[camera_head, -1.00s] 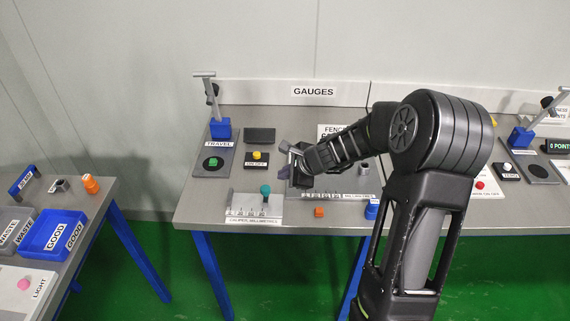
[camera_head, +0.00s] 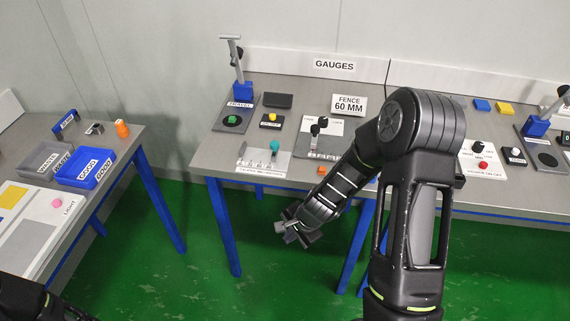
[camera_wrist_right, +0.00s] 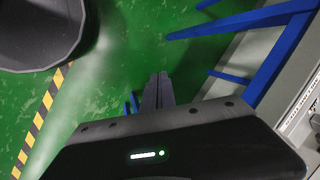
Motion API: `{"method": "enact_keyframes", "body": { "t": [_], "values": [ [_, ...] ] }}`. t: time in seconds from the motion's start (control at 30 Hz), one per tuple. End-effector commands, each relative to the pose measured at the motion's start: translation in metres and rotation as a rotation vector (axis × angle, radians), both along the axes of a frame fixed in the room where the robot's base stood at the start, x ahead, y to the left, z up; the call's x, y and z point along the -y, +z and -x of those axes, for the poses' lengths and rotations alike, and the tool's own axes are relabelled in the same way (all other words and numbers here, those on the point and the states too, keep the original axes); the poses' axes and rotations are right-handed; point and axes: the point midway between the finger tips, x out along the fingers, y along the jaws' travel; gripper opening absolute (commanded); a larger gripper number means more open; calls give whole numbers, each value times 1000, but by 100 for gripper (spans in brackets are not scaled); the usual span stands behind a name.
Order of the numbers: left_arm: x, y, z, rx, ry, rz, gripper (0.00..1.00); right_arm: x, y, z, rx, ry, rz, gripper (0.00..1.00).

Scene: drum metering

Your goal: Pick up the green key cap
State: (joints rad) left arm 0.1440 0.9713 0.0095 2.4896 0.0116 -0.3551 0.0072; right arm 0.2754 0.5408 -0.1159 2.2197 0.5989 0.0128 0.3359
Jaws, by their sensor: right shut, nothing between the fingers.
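A small green cap-like piece (camera_head: 232,119) sits on the dark round pad of the travel gauge (camera_head: 240,103), at the left end of the gauge table. It looks like the green key cap, but its detail is too small to tell. My right gripper (camera_head: 285,229) is shut and empty. It hangs over the green floor in front of the table's front edge, well apart from the green piece. In the right wrist view its fingers (camera_wrist_right: 157,90) are together with nothing between them. Only a dark part of my left arm shows at the bottom left; its gripper is out of sight.
The gauge table (camera_head: 215,150) also carries a caliper plate (camera_head: 250,160) with a teal knob, an orange block (camera_head: 321,171) and a yellow button (camera_head: 271,116). A side table at left holds a blue tray (camera_head: 90,167) and a grey tray (camera_head: 45,160). Blue table legs (camera_head: 228,225) stand near my right gripper.

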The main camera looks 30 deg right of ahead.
Motion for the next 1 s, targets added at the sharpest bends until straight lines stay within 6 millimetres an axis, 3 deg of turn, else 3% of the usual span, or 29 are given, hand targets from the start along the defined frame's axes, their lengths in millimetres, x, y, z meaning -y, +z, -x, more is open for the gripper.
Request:
{"method": "enact_keyframes", "body": {
  "t": [0.03,0.2,0.3,0.4,0.57,0.77,0.87,1.0],
  "values": [
    [0,-1,0,0,0,0,44,-22,-20,18,-28,115,21,0],
    [0,-3,0,1,-1,1,44,-97,-71,89,-56,582,82,0],
    [0,-4,-1,2,-1,2,44,-142,-89,137,-32,876,79,0],
    [0,-5,-1,3,0,2,44,-175,-96,173,13,1080,61,0],
    [0,-5,-1,3,-1,2,44,-191,-97,191,47,1188,45,0],
    [0,-5,-1,3,-1,2,44,-191,-97,190,47,1186,47,0],
    [0,-5,-1,2,-1,2,36,-190,-97,190,47,1185,46,0],
    [0,-5,0,2,-1,2,36,-190,-97,189,47,1183,47,0]
  ]
}}
